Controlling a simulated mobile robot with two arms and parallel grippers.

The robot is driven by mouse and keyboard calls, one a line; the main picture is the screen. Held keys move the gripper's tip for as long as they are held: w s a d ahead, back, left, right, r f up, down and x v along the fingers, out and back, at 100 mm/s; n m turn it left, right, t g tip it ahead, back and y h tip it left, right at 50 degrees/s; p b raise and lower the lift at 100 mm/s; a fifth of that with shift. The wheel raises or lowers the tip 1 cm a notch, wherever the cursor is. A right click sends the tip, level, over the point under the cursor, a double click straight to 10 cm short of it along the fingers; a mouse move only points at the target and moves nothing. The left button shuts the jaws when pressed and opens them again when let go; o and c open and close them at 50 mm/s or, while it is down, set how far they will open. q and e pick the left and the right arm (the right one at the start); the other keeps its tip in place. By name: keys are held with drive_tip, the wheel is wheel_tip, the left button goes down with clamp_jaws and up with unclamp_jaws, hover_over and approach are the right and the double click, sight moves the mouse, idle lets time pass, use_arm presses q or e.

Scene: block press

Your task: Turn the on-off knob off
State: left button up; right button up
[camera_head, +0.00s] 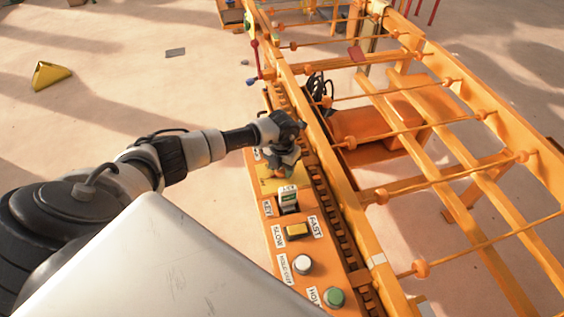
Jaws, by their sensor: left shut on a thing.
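My left gripper (284,164) points down at the far end of the orange control panel (268,223), over a yellow plate (272,186). It is shut on the on-off knob, which is mostly hidden under the gripper and wrist. I cannot tell which way the knob is turned. My right gripper is not in view.
Nearer on the panel are a key switch (288,200), a yellow slow-fast switch (297,231), a white button (302,264) and a green button (334,297). An orange frame with rails (400,129) runs along the right. Open floor lies to the left, with a yellow wedge (50,74).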

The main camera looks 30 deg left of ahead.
sight(282, 169)
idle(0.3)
use_arm(q)
drive_tip(key=o, duration=0.9)
wheel_tip(282, 169, up, 11)
drive_tip(key=shift+f, duration=0.1)
idle(0.6)
